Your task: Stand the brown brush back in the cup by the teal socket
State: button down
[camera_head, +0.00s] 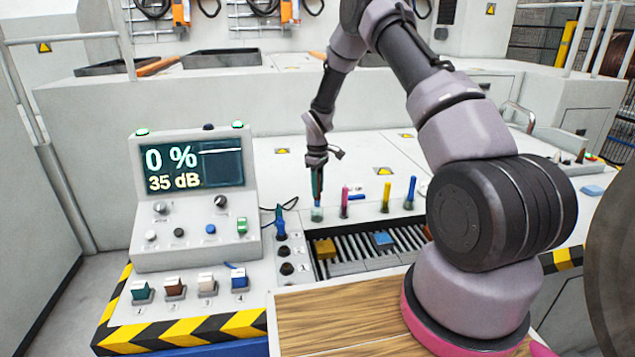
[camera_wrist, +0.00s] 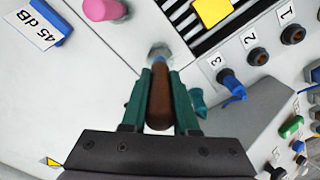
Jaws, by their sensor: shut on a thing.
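My gripper (camera_head: 317,188) points down at the row of cups behind the slatted grate. In the wrist view its teal fingers (camera_wrist: 160,80) are shut on the brown brush (camera_wrist: 159,108), with the handle between them. The brush's far end is at a small grey cup (camera_wrist: 159,50). This cup also shows below my fingertips in the head view (camera_head: 317,214). I cannot tell how deep the brush sits in it. A teal piece (camera_wrist: 198,102) shows beside the right finger; I cannot tell if it is the teal socket.
A blue plug (camera_head: 280,222) stands in a numbered socket to the left. Yellow and blue blocks lie on the grate (camera_head: 350,255). A control console (camera_head: 195,200) stands at left.

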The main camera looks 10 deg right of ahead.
jog(key=shift+f, duration=1.8)
jog(key=c, duration=0.6)
grip_release()
notch_tip(320, 180, up, 11)
jog(key=shift+f, duration=0.1)
